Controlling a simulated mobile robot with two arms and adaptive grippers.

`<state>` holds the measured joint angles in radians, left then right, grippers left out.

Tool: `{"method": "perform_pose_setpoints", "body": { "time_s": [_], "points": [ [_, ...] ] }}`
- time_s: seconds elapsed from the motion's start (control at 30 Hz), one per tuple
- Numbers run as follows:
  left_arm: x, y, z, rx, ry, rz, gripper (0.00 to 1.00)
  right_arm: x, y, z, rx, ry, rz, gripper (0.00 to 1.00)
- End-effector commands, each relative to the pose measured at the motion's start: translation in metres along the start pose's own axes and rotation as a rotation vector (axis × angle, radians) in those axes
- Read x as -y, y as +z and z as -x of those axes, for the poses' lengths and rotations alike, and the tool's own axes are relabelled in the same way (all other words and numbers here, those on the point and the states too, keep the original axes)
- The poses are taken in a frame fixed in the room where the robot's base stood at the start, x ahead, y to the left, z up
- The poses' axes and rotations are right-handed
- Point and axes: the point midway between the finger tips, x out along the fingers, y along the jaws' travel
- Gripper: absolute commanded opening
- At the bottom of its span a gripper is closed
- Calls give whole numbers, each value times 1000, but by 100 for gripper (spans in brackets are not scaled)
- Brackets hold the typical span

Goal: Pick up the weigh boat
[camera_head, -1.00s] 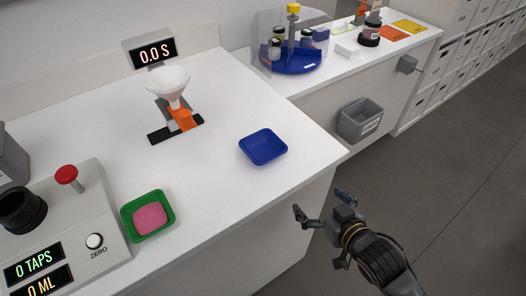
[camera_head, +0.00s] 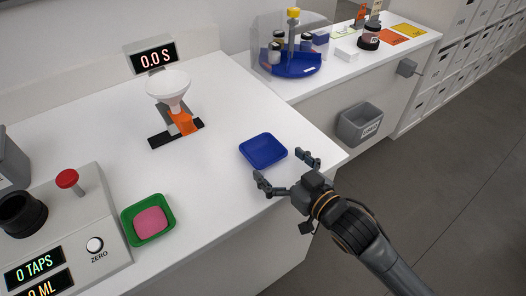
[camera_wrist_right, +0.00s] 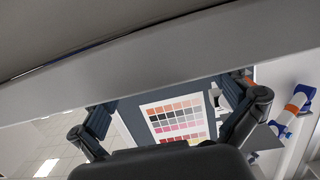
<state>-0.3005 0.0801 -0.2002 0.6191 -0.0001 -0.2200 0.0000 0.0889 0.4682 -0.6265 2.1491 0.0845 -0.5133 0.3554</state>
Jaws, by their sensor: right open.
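The blue square tray that looks like the weigh boat (camera_head: 263,150) lies empty on the white counter, near its right edge. My right gripper (camera_head: 280,166) is open, its fingers spread at the near right side of the blue boat. Any contact with the boat cannot be made out. In the right wrist view both fingers of my right gripper (camera_wrist_right: 168,108) are apart with nothing between them, and the boat does not show. A similar green tray (camera_head: 163,230) at the lower left holds a pink block (camera_head: 151,220). My left gripper is not in view.
A white funnel on a stand (camera_head: 170,88) is behind the boat to the left. A control box with a red knob (camera_head: 67,179) stands at the left. A grey bin (camera_head: 360,122) and a blue carousel (camera_head: 292,66) are beyond the right edge. The counter around the boat is clear.

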Motion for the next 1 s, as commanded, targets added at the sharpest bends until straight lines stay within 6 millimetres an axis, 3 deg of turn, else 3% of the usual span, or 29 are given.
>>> {"method": "perform_pose_setpoints", "body": {
  "time_s": [0.17, 0.5, 0.77, 0.93, 1.0],
  "points": [
    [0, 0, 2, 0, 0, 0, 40, 1, -2, -12, -1, 0, 0, 100],
    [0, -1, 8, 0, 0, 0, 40, 5, -4, -56, -1, 0, 1, 100],
    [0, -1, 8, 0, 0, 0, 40, 4, -2, -58, 0, 0, 2, 100],
    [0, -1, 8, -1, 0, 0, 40, 4, -2, -58, 0, 0, 2, 73],
    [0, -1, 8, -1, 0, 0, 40, 4, -2, -58, 0, 0, 2, 68]
  ]
}}
